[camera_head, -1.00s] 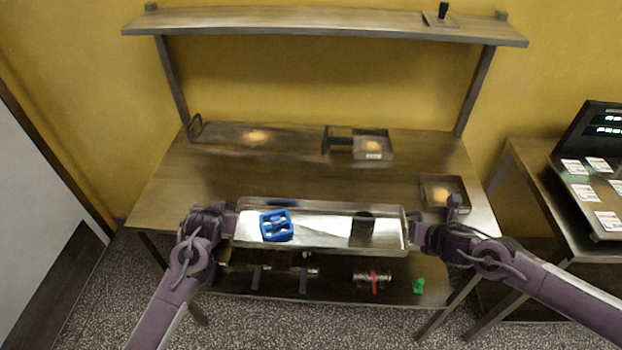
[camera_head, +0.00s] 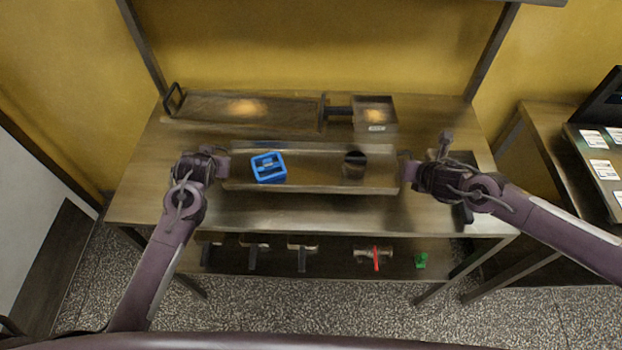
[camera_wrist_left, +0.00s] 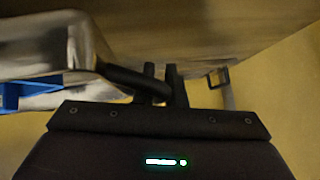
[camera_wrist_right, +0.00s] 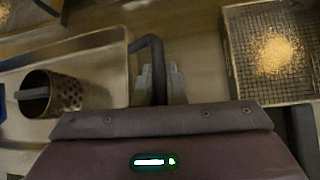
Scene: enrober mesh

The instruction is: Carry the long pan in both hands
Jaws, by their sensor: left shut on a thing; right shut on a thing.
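The long pan (camera_head: 315,182) is a shallow metal tray held level between my two grippers, over the middle of the table. A blue frame-like object (camera_head: 268,167) lies in its left part. A dark round perforated cup (camera_head: 354,164) stands in its right part and shows in the right wrist view (camera_wrist_right: 70,92). My left gripper (camera_head: 222,164) is shut on the pan's left handle, a dark loop seen in the left wrist view (camera_wrist_left: 135,80). My right gripper (camera_head: 406,168) is shut on the right handle (camera_wrist_right: 147,45). Whether the pan touches the table cannot be told.
Behind the pan are a long mesh tray (camera_head: 200,108) with an upright handle and a small square tray (camera_head: 375,101). Another tray (camera_head: 462,160) sits partly hidden behind my right arm. A lower shelf (camera_head: 335,262) holds several tools. A side table (camera_head: 548,130) stands at right.

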